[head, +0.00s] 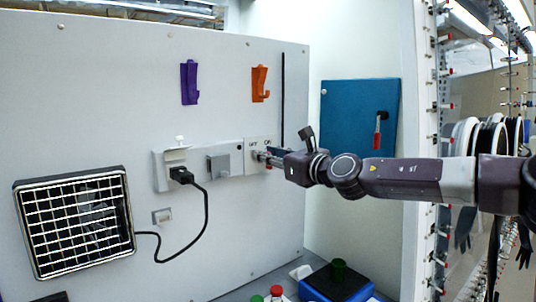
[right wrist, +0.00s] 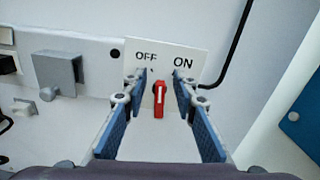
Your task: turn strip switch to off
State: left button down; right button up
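The strip switch is a white plate (right wrist: 187,63) marked OFF on the left and ON on the right, with a red handle (right wrist: 159,104) bearing a white mark. It sits on the grey wall strip; the plate also shows in the head view (head: 256,141). My right gripper (right wrist: 159,86) is open, its blue-padded fingers on either side of the red handle, with gaps on both sides. In the head view my right gripper (head: 266,157) reaches the plate from the right and hides part of it. Which label the handle points to is unclear. My left gripper is out of view.
Left of the switch are a grey cover (head: 218,166) and an outlet with a black plug (head: 182,175); its cord runs to a grid-fronted unit (head: 80,222). Purple (head: 189,83) and orange (head: 260,84) hooks are above. A blue panel (head: 350,120) is at right.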

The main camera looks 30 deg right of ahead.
grip_shut()
jog(key=shift+d+f+m+b, duration=0.1)
jog(key=shift+d+m+b, duration=0.05)
jog(key=shift+m+b, duration=0.45)
grip_release()
